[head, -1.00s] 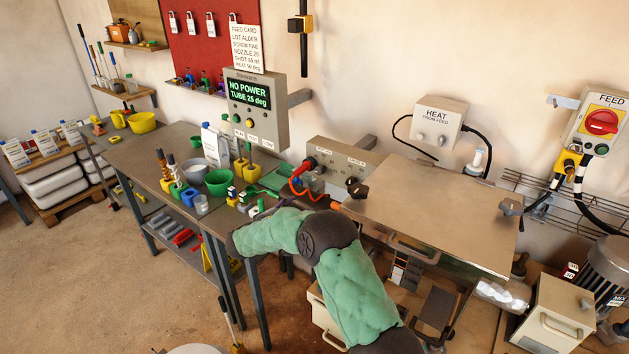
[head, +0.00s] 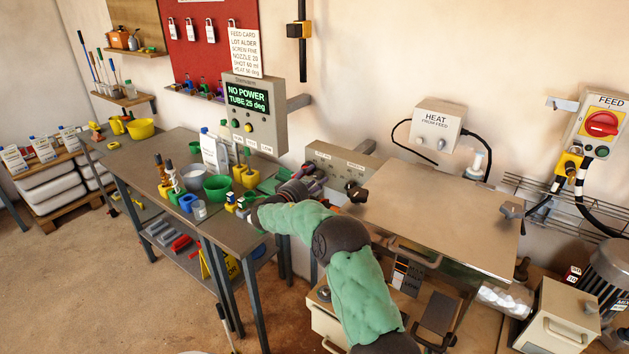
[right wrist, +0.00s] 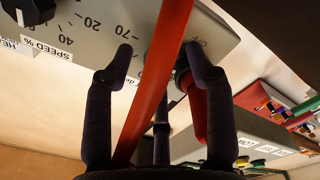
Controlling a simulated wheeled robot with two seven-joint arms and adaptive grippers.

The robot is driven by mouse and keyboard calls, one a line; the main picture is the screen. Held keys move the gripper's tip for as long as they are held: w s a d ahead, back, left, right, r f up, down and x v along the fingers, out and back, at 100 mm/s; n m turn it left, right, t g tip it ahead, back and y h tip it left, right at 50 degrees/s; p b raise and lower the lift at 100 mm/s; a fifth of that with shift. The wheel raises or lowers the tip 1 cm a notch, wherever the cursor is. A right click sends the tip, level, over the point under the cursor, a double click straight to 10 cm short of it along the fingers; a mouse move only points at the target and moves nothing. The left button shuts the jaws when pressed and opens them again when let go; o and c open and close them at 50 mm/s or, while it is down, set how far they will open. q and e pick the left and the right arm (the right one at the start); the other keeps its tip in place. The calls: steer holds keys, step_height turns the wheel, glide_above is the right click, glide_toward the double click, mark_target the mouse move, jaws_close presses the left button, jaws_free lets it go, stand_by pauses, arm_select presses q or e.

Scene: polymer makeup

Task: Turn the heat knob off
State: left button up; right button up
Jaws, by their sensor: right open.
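The heat dial's panel is a grey control box (head: 325,156) on the wall side of the bench; it also fills the top of the right wrist view (right wrist: 105,25), with printed numbers, "OFF" and a "deg" label. In the head view my right gripper (head: 303,186) is in front of the box. My left gripper is out of view.
A black knob (right wrist: 32,8) sits above the "SPEED %" label. The display (head: 247,97) reads "NO POWER, TUBE 25 deg". Cups and bowls crowd the bench (head: 150,160) to the left. A metal-topped machine (head: 440,215) stands right.

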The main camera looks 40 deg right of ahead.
steer(key=shift+w+d, duration=0.1)
steer(key=shift+d, duration=0.2)
jaws_close()
steer(key=shift+f+n+b, duration=0.1)
steer(key=shift+n+b, duration=0.7)
steer(key=shift+n, duration=0.1)
steer(key=shift+n+b, duration=0.3)
steer(key=shift+n, duration=1.3)
jaws_free()
